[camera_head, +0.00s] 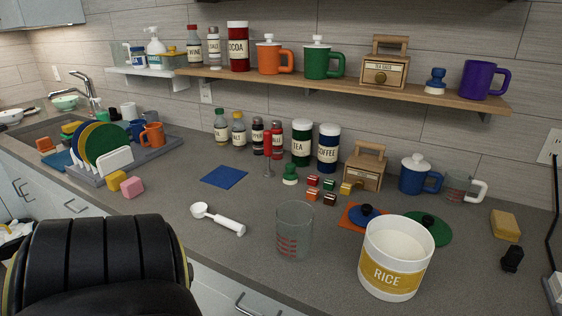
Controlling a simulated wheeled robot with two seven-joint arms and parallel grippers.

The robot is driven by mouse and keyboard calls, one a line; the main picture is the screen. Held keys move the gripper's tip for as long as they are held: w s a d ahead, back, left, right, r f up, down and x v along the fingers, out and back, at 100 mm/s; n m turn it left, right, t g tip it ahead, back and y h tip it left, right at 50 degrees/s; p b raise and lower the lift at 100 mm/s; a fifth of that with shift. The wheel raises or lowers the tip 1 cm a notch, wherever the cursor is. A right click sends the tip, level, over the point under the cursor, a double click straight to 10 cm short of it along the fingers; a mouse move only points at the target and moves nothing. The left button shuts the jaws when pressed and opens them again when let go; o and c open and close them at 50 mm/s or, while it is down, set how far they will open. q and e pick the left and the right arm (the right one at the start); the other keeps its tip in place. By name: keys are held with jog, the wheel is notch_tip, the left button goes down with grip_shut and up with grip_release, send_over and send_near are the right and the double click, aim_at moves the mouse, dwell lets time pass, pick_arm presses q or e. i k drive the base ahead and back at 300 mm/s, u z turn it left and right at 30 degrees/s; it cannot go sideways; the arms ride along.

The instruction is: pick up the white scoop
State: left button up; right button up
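The white scoop (219,219) lies on the grey counter, in the middle-left of the head view. Its round bowl points to the left and its handle runs down to the right. Nothing touches it. A large black part of my own arm fills the lower left of the view, in front of and below the scoop. Neither of my grippers' fingertips can be seen.
A clear measuring glass (294,232) stands right of the scoop, with a white rice canister (395,259) beyond it. A blue square mat (224,176) lies behind the scoop. A dish rack (114,165) and sponges are left. Counter around the scoop is clear.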

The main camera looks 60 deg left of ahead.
aim_at(199, 210)
jog(key=u, duration=2.6)
